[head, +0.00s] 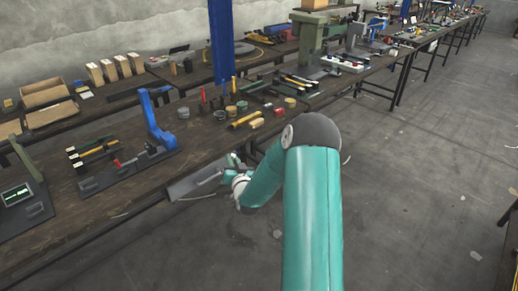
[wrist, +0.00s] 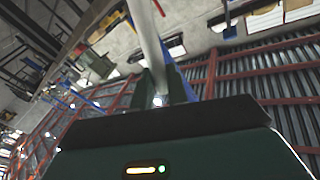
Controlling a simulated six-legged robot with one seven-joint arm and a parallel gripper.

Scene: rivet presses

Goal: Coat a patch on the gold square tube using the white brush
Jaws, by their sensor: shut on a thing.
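My gripper (head: 236,166) is at the front edge of the workbench, partly hidden by my own arm in the head view. In the wrist view my gripper (wrist: 163,84) is shut on a long pale rod-like thing (wrist: 148,38), which looks like the white brush. Its bristles cannot be made out. A yellow-gold bar (head: 245,119), which looks like the gold square tube, lies on the bench beyond my gripper, apart from it. Whether its surface bears any coating is too small to tell.
A blue press (head: 158,130) stands on the bench left of my gripper. Small tins (head: 220,115) and a tan block (head: 257,123) lie near the gold bar. A blue post (head: 221,40) rises behind. The floor (head: 420,190) at right is open.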

